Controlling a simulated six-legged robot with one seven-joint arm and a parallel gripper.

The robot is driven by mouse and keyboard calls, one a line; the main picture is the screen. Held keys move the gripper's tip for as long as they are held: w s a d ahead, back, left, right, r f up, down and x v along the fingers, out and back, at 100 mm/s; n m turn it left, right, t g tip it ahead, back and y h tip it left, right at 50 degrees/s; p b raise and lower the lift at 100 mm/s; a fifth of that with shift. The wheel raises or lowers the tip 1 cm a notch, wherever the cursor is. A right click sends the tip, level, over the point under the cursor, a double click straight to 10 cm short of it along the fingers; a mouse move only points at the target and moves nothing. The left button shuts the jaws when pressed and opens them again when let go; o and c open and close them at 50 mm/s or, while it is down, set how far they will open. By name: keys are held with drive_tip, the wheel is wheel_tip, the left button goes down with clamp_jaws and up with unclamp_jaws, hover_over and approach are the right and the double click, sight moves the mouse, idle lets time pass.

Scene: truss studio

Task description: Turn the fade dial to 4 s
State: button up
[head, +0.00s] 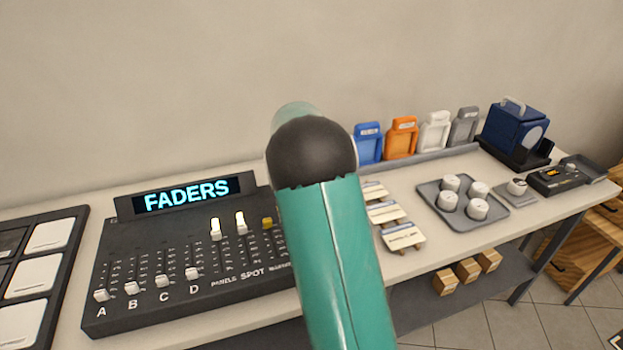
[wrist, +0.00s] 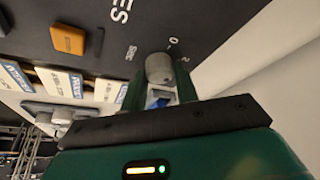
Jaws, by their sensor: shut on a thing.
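The fade dial (wrist: 159,66) is a small grey round knob on the black panel (wrist: 125,45) in the wrist view. Printed marks, including a 0 and a 2, stand beside it. My gripper (wrist: 160,78) has its two green fingers on either side of the knob and is shut on it. I cannot read clearly where the dial points. In the head view, my green arm covers the right part of the fader console (head: 190,302), and the dial and gripper are hidden there. The console's display (head: 190,194) reads FADERS.
An orange-brown button (wrist: 68,39) is on the panel near the gripper. White cards (head: 403,237) lie right of the console. A grey tray (head: 434,188) holds several white knobs. Coloured holders (head: 402,138) line the back. A pad panel (head: 40,270) is at left.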

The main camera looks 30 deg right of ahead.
drive_tip(key=m+g, duration=0.1)
drive_tip(key=m, duration=0.3)
drive_tip(key=shift+w+m+g, duration=0.15)
drive_tip(key=shift+m+g, duration=0.25)
idle(0.4)
drive_tip(key=o, duration=1)
drive_tip(key=v, duration=1.4)
drive_tip(key=shift+a+f, duration=0.15)
drive_tip(key=shift+a, duration=0.05)
